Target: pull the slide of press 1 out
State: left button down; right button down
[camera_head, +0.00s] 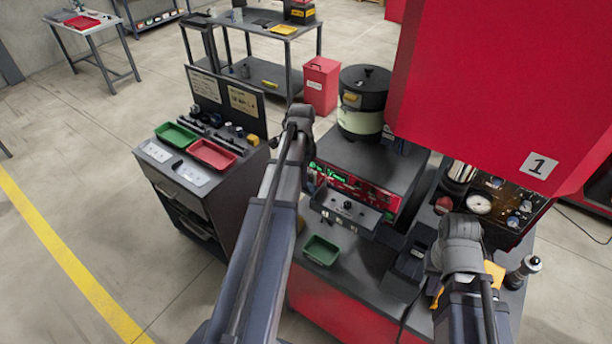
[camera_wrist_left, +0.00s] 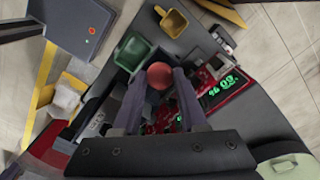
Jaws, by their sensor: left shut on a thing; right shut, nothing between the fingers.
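Press 1 is the large red machine (camera_head: 480,80) at the right of the head view, marked with a 1. In the left wrist view my left gripper (camera_wrist_left: 160,85) has its two dark fingers closed around a round red knob (camera_wrist_left: 158,76). It is shut on this knob, beside a green tray (camera_wrist_left: 133,53).
The bowl feeder (camera_head: 364,88) stands behind a control panel (camera_head: 350,185) with green digits. The green tray (camera_head: 321,250) lies on the bench front. A yellow scoop (camera_wrist_left: 173,22) is close to it. Gauges (camera_head: 480,204) sit under the press. A cart (camera_head: 195,190) stands at left.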

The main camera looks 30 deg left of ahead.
pick_arm(q)
jog(key=shift+a, duration=0.3)
jog(key=c, duration=0.8)
grip_release()
jog(key=o, duration=0.3)
jog(key=shift+o, duration=0.2)
jog(key=shift+r, duration=0.1)
notch_tip(320, 180, up, 8)
jog(key=p, duration=0.8)
jog(key=shift+f, duration=0.2)
